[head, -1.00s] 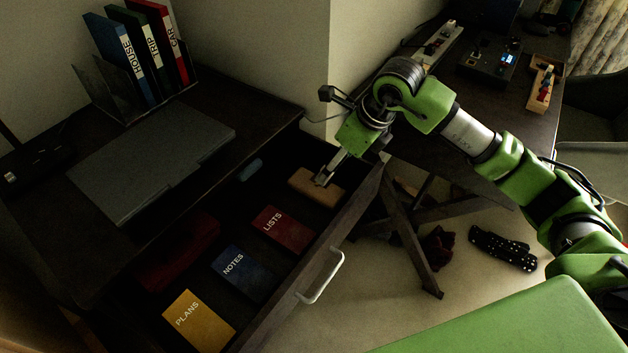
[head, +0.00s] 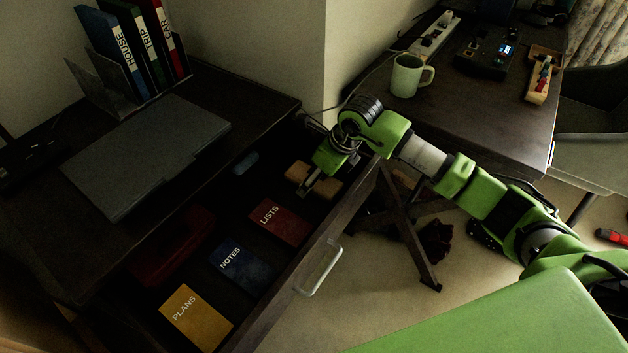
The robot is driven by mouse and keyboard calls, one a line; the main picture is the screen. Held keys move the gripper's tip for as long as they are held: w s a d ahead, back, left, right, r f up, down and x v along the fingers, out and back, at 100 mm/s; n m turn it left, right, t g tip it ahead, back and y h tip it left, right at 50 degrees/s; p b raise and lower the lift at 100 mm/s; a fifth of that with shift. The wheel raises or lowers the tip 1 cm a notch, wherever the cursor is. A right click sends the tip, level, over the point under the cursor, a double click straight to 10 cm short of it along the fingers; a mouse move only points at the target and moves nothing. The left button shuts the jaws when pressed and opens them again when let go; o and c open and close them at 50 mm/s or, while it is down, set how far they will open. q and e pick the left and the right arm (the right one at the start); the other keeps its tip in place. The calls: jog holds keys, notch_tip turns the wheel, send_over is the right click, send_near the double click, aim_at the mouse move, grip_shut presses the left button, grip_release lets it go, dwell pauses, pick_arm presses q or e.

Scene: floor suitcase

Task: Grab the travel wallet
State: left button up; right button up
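An open drawer (head: 330,235) shows in the head view. In its far right end lies a small tan-brown item (head: 295,171), which may be the travel wallet; no label is readable. My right gripper (head: 308,187) reaches down into the drawer over this item and hides its middle. Whether the fingers touch it, and how far apart they are, I cannot tell. My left gripper is not in view.
In the drawer lie a red LISTS book (head: 279,222), a blue NOTES book (head: 243,268), a yellow PLANS book (head: 196,317), a dark red item (head: 175,250) and a small bluish item (head: 245,163). A closed laptop (head: 145,155) lies above. A mug (head: 407,76) stands on the right table.

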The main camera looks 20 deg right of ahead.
jog(key=c, duration=1.3)
